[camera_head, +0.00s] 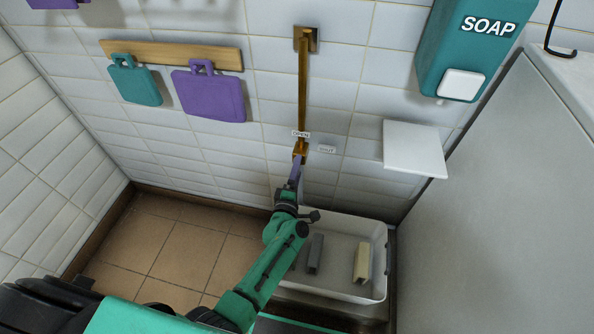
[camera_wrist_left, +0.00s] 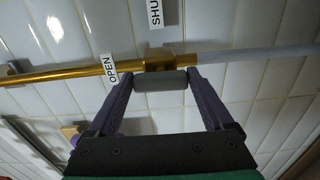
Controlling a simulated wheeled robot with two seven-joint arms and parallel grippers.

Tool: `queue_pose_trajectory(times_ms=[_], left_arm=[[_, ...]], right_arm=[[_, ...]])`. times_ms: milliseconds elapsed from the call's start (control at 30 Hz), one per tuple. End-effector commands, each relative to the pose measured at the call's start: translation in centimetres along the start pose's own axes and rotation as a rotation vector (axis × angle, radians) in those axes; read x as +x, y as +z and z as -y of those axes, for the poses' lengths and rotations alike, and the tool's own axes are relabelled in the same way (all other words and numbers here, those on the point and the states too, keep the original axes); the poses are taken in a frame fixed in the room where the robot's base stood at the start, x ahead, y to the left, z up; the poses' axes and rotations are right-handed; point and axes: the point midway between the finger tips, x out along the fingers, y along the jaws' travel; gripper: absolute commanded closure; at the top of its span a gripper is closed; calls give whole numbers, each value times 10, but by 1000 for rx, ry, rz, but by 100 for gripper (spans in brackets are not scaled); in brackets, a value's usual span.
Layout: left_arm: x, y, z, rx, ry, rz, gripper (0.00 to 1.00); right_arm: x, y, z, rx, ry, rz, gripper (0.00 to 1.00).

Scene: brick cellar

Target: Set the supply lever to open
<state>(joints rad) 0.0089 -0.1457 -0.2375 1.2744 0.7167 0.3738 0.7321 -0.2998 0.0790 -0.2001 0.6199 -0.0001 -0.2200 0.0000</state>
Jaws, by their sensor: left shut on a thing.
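A brass supply pipe (camera_head: 302,85) runs down the tiled wall to a valve. A white OPEN label (camera_head: 300,133) is at the pipe, and a SHUT label (camera_head: 327,149) is to its right. My left gripper (camera_head: 297,160) is at the valve. In the left wrist view its purple fingers are shut on the supply lever's grey grip (camera_wrist_left: 160,80), which lies between the fingertips in front of the brass valve body (camera_wrist_left: 158,64). The OPEN label also shows there (camera_wrist_left: 109,69), just left of the grip. The lever's exact angle is hard to tell. My right gripper is not in view.
A white basin (camera_head: 345,225) with a grey and a cream block stands below the valve. A white shelf (camera_head: 414,149) and a teal soap dispenser (camera_head: 468,45) are to the right. Teal and purple boards hang from a wooden rail (camera_head: 170,54) at left.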

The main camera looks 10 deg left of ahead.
Motion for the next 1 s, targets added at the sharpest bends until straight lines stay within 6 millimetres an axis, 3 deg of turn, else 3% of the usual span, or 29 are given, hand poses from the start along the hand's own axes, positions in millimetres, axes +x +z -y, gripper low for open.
queue_pose_trajectory(times_ms=[200, 233, 267, 500, 633, 767, 1000], left_arm=[[0, -1, 0, 5, 0, -1, 71], [0, -1, 0, 5, 0, -1, 7], [0, -1, 0, 5, 0, -1, 0], [-1, 0, 0, 3, 0, 0, 0], [-11, 0, 0, 2, -2, 0, 0], [-36, -1, 0, 3, -3, -1, 0], [-97, 0, 1, 3, -4, 1, 0]], right_arm=[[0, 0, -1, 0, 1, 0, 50], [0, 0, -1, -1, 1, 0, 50], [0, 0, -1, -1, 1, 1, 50], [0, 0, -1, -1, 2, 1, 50], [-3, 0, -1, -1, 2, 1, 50], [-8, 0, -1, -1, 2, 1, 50], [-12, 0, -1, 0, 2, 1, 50]])
